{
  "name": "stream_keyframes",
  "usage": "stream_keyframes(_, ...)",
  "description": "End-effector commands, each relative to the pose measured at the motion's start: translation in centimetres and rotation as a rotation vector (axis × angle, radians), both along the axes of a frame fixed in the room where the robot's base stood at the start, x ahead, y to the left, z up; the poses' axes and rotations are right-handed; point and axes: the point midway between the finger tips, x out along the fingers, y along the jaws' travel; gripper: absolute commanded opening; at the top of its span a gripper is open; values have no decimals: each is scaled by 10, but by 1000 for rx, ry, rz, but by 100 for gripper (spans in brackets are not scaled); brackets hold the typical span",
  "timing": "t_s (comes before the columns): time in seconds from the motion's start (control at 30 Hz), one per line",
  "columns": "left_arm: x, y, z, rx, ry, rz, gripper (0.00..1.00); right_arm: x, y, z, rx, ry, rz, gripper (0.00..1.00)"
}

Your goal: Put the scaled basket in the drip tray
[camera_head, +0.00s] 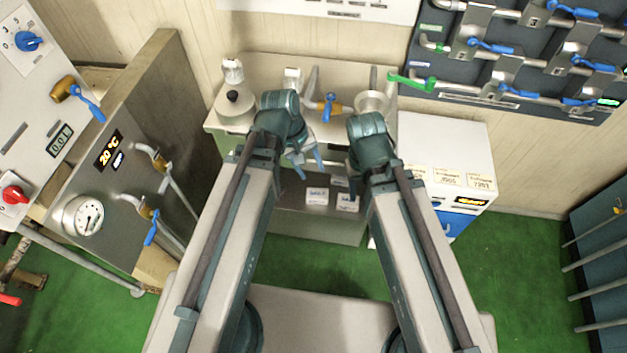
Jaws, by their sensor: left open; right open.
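I cannot make out the scaled basket or the drip tray for certain; my arms hide the middle of the metal counter (340,66). A round pale metal bowl-like part (372,101) is at the counter's right end, but I cannot tell if it is the basket. My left gripper (306,163) is open over the counter's front edge, with nothing seen between its fingers. My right gripper (353,168) is open just right of it, its fingers mostly hidden by its own wrist.
A pot-like metal part with a black knob (234,97) stands at the counter's left end. A blue-handled brass valve (328,107) is at the middle. A white cabinet (447,145) stands right. A control cabinet (120,150) stands left. Green floor (520,260) is clear at right.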

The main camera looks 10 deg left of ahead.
Motion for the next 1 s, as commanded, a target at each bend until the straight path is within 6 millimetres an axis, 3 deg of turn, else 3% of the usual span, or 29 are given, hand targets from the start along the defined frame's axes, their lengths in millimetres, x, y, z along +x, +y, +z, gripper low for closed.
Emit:
stream_keyframes(0.03,-15,-10,-4,69,-15,-155,52,0,0,0,0,0,0,50)
stream_keyframes(0.13,-31,-17,-7,192,-36,-423,52,0,0,0,0,0,0,50)
stream_keyframes(0.33,-46,-20,-7,329,-44,-725,52,0,0,0,0,0,0,50)
stream_keyframes(0.7,-48,-20,-6,353,-43,-778,52,0,0,1,0,0,0,50)
stream_keyframes(0.87,-48,-20,8,352,-43,-777,52,0,0,14,0,0,0,50)
stream_keyframes(1.0,-47,-20,2,352,-43,-776,52,0,0,8,0,0,0,50)
